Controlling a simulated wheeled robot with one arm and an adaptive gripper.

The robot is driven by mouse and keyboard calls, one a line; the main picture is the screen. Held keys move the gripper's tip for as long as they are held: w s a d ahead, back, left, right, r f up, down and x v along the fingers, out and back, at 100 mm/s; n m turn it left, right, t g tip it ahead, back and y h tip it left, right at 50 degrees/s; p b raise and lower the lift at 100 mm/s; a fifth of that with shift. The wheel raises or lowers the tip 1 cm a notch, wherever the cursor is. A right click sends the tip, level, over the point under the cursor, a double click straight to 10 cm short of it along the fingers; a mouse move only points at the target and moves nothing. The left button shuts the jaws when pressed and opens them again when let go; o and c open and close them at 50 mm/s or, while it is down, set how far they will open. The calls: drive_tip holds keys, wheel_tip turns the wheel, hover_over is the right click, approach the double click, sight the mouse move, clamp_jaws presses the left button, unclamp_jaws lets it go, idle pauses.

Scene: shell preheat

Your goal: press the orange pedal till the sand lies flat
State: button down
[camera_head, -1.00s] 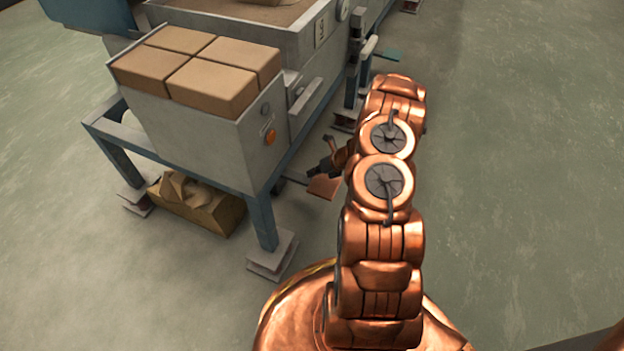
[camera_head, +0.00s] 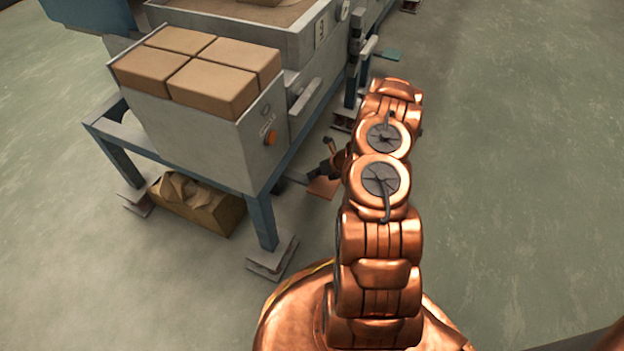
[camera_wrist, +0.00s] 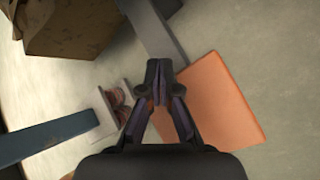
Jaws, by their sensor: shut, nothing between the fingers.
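The orange pedal (camera_head: 325,188) is a flat plate low by the floor beside the blue-legged frame; in the wrist view it (camera_wrist: 225,95) fills the area right of my fingers. My gripper (camera_head: 312,174) is shut and empty, with the fingertips (camera_wrist: 157,72) pointing down over the pedal's left edge and its dark arm in the wrist view. I cannot tell whether they touch it. The sand (camera_head: 225,8) lies in a grey box at the top of the head view, with a raised lump at the cut-off upper edge.
A grey bin (camera_head: 205,135) holding several tan blocks stands on the frame, with an orange button (camera_head: 270,138) on its side. A torn brown box (camera_head: 195,205) lies under the frame. A green pedal (camera_head: 387,55) sits farther back. The floor on the right is clear.

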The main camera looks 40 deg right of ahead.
sight(317, 180)
drive_tip(key=shift+s+f+b, duration=0.15)
drive_tip(key=shift+f+b, duration=0.4)
drive_tip(key=shift+f, duration=1.75)
idle(2.4)
drive_tip(key=shift+r, duration=0.15)
drive_tip(key=shift+w+r+p, duration=0.2)
drive_tip(key=shift+r+p, duration=1.4)
drive_tip(key=shift+r, duration=1.15)
drive_tip(key=shift+w+a+r+p, duration=0.1)
drive_tip(key=shift+r+p, duration=1.55)
drive_tip(key=shift+r, duration=0.85)
